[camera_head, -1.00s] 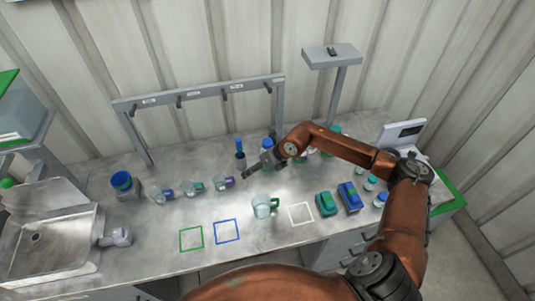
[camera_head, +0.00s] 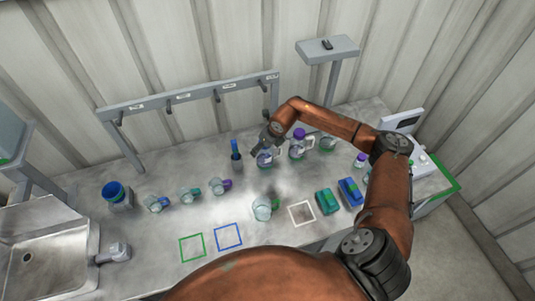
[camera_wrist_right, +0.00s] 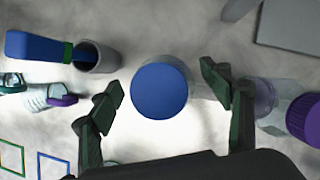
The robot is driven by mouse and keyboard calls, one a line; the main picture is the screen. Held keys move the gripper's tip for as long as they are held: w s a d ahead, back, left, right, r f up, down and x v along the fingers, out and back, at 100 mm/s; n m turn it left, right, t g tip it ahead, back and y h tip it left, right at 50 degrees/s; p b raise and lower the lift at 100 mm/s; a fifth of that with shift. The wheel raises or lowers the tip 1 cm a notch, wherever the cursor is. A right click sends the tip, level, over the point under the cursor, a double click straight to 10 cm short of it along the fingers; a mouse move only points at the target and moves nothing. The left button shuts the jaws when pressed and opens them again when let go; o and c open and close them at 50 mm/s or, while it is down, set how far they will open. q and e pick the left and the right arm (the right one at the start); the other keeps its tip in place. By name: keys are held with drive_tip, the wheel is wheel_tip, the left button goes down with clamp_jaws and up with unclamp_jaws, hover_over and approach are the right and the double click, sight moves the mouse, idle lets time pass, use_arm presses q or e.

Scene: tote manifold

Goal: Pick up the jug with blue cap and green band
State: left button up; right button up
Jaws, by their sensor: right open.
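A clear jug (camera_head: 265,160) stands on the bench. Its cap is covered by my right gripper (camera_head: 258,146) in the head view. In the right wrist view a round blue cap (camera_wrist_right: 159,91) is seen from above, between the two fingers of my right gripper (camera_wrist_right: 162,95). The fingers are open, one on each side, with gaps to the cap. I cannot make out a green band on this jug. My left gripper is in neither view.
A purple-capped jug (camera_head: 298,146) stands close on the right, and a grey cup with a blue-handled tool (camera_head: 236,154) on the left. A glass beaker (camera_head: 262,208) is in front. A hook rack (camera_head: 190,95) stands behind.

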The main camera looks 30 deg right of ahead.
drive_tip(key=x, duration=0.3)
drive_tip(key=shift+w+f, duration=0.1)
drive_tip(key=c, duration=0.8)
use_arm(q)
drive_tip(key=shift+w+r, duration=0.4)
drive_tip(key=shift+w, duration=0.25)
use_arm(e)
drive_tip(key=c, duration=0.7)
drive_tip(key=shift+c, duration=0.2)
